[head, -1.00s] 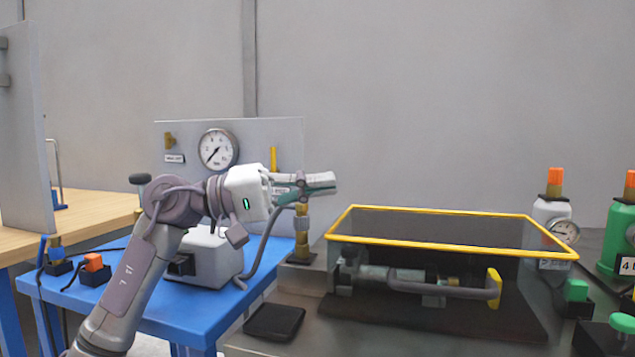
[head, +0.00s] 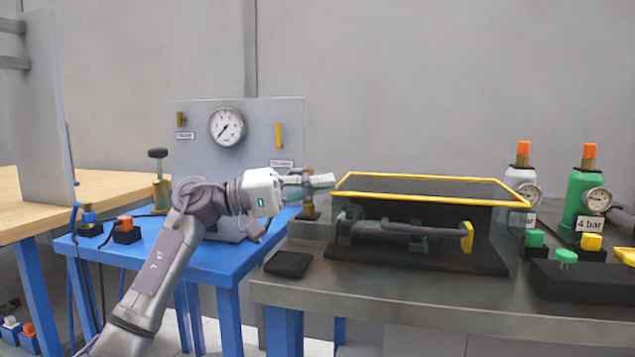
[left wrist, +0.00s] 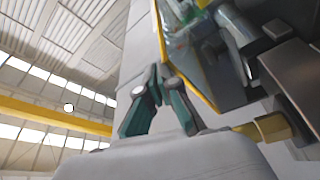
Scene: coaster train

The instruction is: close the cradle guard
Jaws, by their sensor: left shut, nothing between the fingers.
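The cradle guard (head: 425,201) is a see-through box with a yellow rim, standing over the cradle on the grey bench in the head view. Inside it a dark grey cylindrical part (head: 405,229) lies level, with a yellow end piece at its right. My left gripper (head: 330,181) is shut and empty. Its fingertips point right, close to the guard's left rear corner, about level with the rim; I cannot tell whether they touch it. The left wrist view shows the closed fingers (left wrist: 157,80) beside the yellow rim (left wrist: 190,85). My right gripper is not in view.
A brass fitting (head: 309,208) stands just below my left gripper. A black pad (head: 289,264) lies front left on the bench. Green and white bottles (head: 583,205) and button boxes (head: 566,257) stand at the right.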

